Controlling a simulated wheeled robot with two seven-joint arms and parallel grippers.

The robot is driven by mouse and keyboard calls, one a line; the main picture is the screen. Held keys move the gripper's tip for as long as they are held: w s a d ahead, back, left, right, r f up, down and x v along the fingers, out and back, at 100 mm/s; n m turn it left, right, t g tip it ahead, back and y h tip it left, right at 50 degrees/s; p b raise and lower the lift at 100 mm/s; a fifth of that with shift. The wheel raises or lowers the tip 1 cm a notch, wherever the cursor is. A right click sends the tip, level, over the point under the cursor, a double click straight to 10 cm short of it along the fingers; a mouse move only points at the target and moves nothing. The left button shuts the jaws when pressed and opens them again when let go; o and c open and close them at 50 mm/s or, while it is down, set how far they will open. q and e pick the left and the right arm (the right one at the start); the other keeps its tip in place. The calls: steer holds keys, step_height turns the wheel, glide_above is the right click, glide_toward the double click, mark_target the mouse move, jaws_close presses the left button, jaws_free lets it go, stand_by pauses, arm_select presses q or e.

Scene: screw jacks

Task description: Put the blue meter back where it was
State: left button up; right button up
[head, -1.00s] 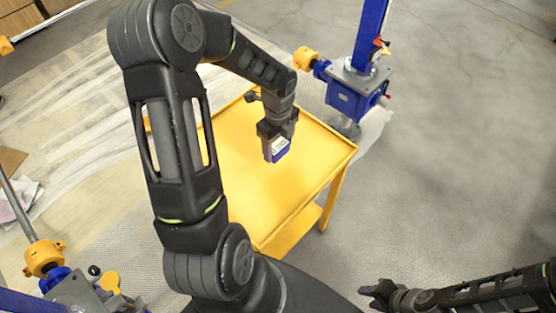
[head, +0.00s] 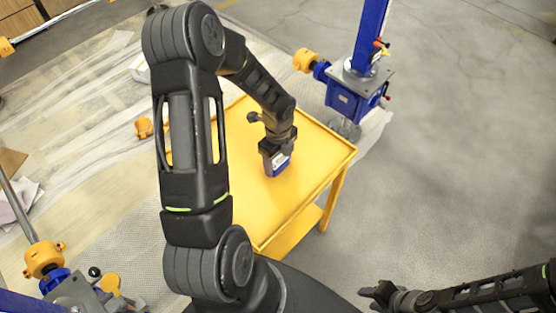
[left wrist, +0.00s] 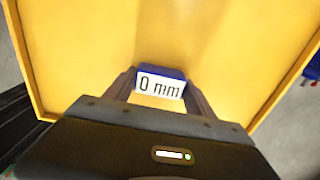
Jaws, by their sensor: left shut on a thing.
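The blue meter (head: 280,164) is a small blue block with a white face. My left gripper (head: 276,160) is shut on it over the middle of the yellow cart top (head: 310,170). In the left wrist view the meter (left wrist: 160,84) sits between the two fingers, its white face reading "0 mm". I cannot tell for certain whether its underside touches the cart top. My right gripper (head: 377,293) is low at the right of the head view, away from the cart, and its fingers look apart with nothing between them.
A blue screw jack (head: 352,95) with a yellow coupling (head: 303,59) stands behind the cart. Another jack (head: 80,292) is at the lower left. A raised rim edges the cart top, whose surface around the meter is clear.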

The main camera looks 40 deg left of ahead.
mark_target(278, 161)
arm_select(q)
steer(key=shift+f, duration=0.1)
steer(key=o, duration=1.6)
steer(key=shift+c, duration=0.2)
step_height(278, 161, up, 12)
steer(key=shift+b, duration=0.3)
